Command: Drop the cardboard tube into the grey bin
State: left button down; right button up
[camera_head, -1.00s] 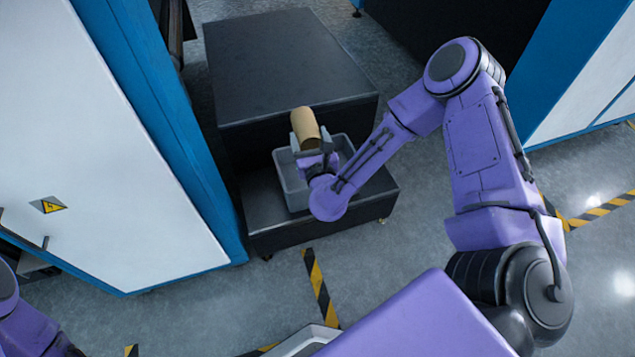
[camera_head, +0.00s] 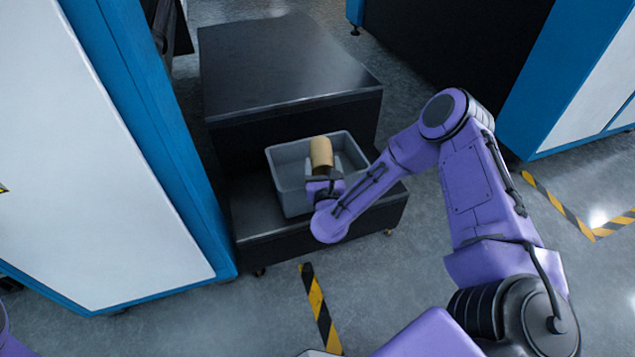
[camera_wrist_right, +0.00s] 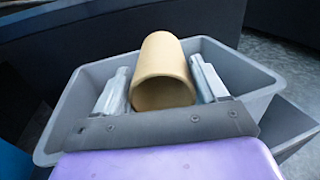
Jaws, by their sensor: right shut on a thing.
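The tan cardboard tube (camera_head: 321,153) is held in my right gripper (camera_head: 322,172), inside the outline of the grey bin (camera_head: 283,200) in the head view. In the right wrist view the tube (camera_wrist_right: 162,72) lies between the two grey fingers of the right gripper (camera_wrist_right: 160,85), its open end facing the camera. The grey bin (camera_wrist_right: 62,110) surrounds it in that view. I cannot tell exactly how deep the tube is in the bin. My left gripper is out of view; only a bit of the left arm shows at the lower left.
The bin stands on the lower step of a black stepped unit (camera_head: 285,60). A blue and white cabinet (camera_head: 90,150) stands close on the left. Another blue and white machine (camera_head: 570,80) is at the upper right. Striped tape (camera_head: 320,308) marks the open floor.

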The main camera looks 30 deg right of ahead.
jog(key=shift+r, duration=0.1)
jog(key=o, duration=1.1)
jog(key=p+v, duration=0.2)
jog(key=v, duration=0.8)
jog(key=shift+s, duration=0.3)
